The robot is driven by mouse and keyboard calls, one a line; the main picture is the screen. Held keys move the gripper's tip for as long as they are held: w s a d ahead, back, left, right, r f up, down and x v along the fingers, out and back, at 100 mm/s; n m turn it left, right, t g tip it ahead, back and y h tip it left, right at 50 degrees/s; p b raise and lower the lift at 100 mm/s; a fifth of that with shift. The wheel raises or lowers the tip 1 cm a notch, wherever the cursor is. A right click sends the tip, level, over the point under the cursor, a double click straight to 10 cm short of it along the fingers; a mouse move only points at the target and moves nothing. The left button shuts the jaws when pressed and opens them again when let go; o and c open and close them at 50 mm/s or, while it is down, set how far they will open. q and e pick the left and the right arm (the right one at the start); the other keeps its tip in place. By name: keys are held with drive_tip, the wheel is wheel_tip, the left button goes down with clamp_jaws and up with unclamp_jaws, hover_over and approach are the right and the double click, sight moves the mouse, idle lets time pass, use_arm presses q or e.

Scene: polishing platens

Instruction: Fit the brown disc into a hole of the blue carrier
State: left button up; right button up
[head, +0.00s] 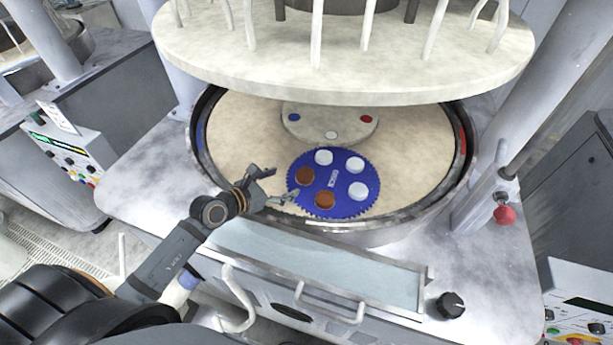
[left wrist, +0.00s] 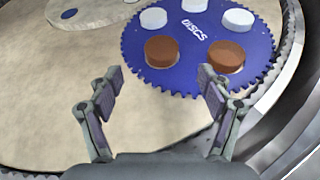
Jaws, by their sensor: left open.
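The blue toothed carrier (head: 333,180) lies flat on the beige platen and also shows in the left wrist view (left wrist: 188,77). Two brown discs sit at its near left side: one (head: 305,175) to the left, also in the left wrist view (left wrist: 161,50), and one (head: 325,199) at the near edge, on the right in the left wrist view (left wrist: 226,55). A pale sliver shows beside that second disc's base; I cannot tell whether either is fully seated. My left gripper (head: 283,183) is open and empty, just left of the carrier. My right gripper is out of view.
White discs (head: 355,165) sit in other places of the carrier. A round plate (head: 330,124) with coloured spots lies behind it. The large upper platen (head: 345,75) hangs over the back. A raised metal rim (head: 462,185) surrounds the lower platen.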

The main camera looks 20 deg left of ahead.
sight(303, 176)
use_arm(q)
drive_tip(key=x, duration=0.2)
drive_tip(key=shift+w+f, duration=0.1)
drive_tip(key=shift+w, duration=0.35)
drive_tip(key=shift+w+d+f, duration=0.15)
drive_tip(key=shift+w+f, duration=0.05)
drive_tip(key=shift+w, duration=0.05)
drive_tip(key=shift+d+p, duration=0.2)
drive_tip(key=shift+p, duration=0.1)
drive_tip(key=p+x, duration=0.2)
drive_tip(key=x, duration=0.2)
drive_tip(key=shift+w+d+f, duration=0.2)
drive_tip(key=shift+d, duration=0.05)
drive_tip(key=shift+w+d+f, duration=0.1)
drive_tip(key=shift+w+f, duration=0.05)
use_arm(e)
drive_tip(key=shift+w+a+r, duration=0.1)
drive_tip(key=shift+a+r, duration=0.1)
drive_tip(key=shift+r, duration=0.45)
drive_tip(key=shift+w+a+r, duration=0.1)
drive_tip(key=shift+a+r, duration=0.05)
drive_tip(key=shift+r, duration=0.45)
use_arm(q)
drive_tip(key=shift+s, duration=0.3)
drive_tip(key=c, duration=1.4)
drive_tip(key=shift+c, duration=0.2)
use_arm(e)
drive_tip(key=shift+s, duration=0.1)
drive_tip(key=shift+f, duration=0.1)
